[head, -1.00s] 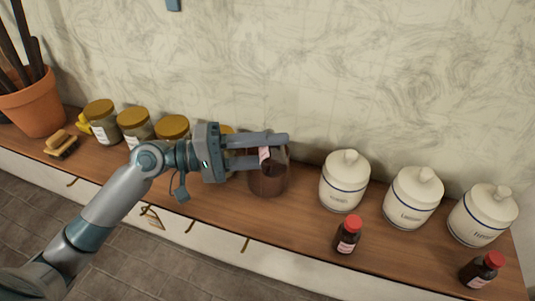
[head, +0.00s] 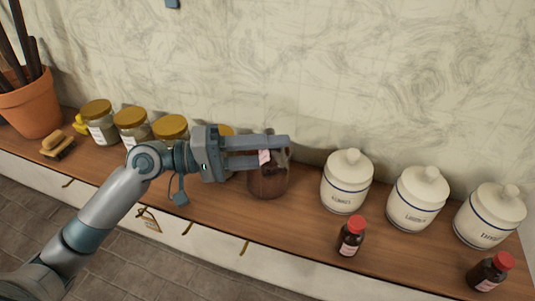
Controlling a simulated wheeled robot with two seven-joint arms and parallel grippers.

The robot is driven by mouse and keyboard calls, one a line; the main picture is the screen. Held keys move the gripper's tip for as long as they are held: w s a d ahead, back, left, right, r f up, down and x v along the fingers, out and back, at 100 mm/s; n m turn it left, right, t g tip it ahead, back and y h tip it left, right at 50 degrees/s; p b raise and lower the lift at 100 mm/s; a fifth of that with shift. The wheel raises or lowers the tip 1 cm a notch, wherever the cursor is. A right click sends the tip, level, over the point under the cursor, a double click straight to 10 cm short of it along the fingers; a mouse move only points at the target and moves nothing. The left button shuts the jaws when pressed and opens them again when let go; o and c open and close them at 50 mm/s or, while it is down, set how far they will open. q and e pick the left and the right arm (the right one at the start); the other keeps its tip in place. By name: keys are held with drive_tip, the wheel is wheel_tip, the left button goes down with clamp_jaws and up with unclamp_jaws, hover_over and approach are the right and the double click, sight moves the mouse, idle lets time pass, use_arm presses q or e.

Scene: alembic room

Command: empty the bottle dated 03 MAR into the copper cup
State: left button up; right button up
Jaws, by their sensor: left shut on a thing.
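My left gripper (head: 277,150) reaches in from the left. It is shut on a small dark bottle with a pale label (head: 264,157), held at the mouth of the brown copper cup (head: 268,187). The fingers hide much of the bottle; it looks tipped, but I cannot read its date or see any liquid flowing. The cup stands upright on the wooden shelf. Two other dark bottles with red caps stand to the right, one near the middle (head: 349,242) and one at the far right (head: 487,277). Their labels are too small to read. My right gripper is not in view.
Three white lidded jars (head: 346,184) stand in a row right of the cup. Several glass jars with gold lids (head: 131,118) stand to the left, with a brush (head: 57,146) and a terracotta pot (head: 31,108). The shelf (head: 215,206) is clear in front of the cup.

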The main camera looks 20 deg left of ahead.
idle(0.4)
use_arm(q)
drive_tip(key=shift+f+m+b, duration=0.3)
drive_tip(key=shift+m+b, duration=0.1)
drive_tip(key=shift+b, duration=0.65)
drive_tip(key=shift+m, duration=0.3)
drive_tip(key=shift+f+m+b, duration=0.1)
drive_tip(key=shift+m+b, duration=0.2)
drive_tip(key=shift+b, duration=0.3)
drive_tip(key=shift+s+m+b, duration=0.1)
drive_tip(key=shift+m+b, duration=0.3)
drive_tip(key=shift+b, duration=0.05)
